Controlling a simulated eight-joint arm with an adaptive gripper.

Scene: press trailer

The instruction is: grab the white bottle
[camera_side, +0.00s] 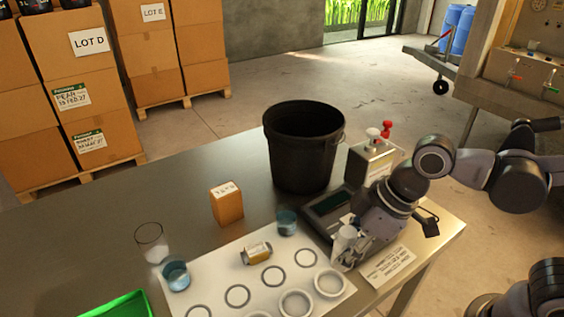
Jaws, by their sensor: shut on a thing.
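The white bottle (344,237) is at the right end of the metal table, upright or nearly so. My gripper (352,246) comes in from the right and is shut on the bottle. The fingers partly cover its right side. I cannot tell whether the bottle's base touches the table.
A black bucket (303,158) stands behind, with a dark scale-like device (328,208) in front of it. An orange box (227,206) and green tray (118,306) stand left.

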